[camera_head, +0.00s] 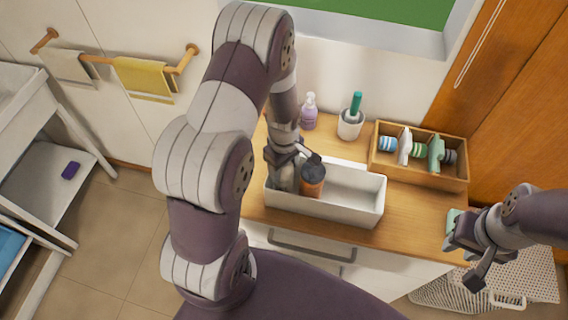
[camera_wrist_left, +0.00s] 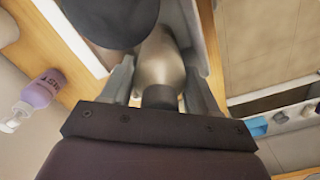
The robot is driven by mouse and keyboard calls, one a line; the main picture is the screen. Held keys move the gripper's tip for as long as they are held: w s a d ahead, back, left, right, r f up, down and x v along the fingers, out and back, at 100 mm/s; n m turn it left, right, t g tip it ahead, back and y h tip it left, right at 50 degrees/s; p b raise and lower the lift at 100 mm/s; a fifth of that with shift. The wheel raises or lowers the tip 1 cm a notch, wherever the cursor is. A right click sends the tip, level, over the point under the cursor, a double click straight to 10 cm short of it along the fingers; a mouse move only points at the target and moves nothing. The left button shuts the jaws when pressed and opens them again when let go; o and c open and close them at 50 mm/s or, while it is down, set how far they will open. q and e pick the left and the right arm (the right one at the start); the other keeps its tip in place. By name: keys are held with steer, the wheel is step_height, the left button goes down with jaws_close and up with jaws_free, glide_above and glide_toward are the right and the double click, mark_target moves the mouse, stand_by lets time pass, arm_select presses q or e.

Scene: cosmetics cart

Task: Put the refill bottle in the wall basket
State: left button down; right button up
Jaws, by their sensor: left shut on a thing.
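My left gripper (camera_head: 284,160) reaches down at the left end of the long white bin (camera_head: 362,211) on the counter. In the left wrist view it is shut on a grey-beige bottle (camera_wrist_left: 160,66) with a dark cap, which I take to be the refill bottle. The held bottle is mostly hidden by the gripper in the head view. Beside it in the bin stands an orange bottle (camera_head: 312,184) with a black top; that top also shows in the left wrist view (camera_wrist_left: 110,18). My right gripper (camera_head: 468,259) is empty and apart from the bin, at the right.
A purple pump bottle (camera_head: 309,112), a white cup (camera_head: 350,125) with a green-handled item and a wooden crate (camera_head: 420,177) of bottles and rolls stand behind the bin. Towels (camera_head: 142,78) hang on the left wall. A shelf cart (camera_head: 40,165) stands far left.

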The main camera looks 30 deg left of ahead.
arm_select(q)
steer(key=shift+w, duration=0.1)
steer(key=shift+f, duration=0.25)
steer(key=shift+c, duration=1.4)
jaws_free()
steer(key=shift+r, duration=0.1)
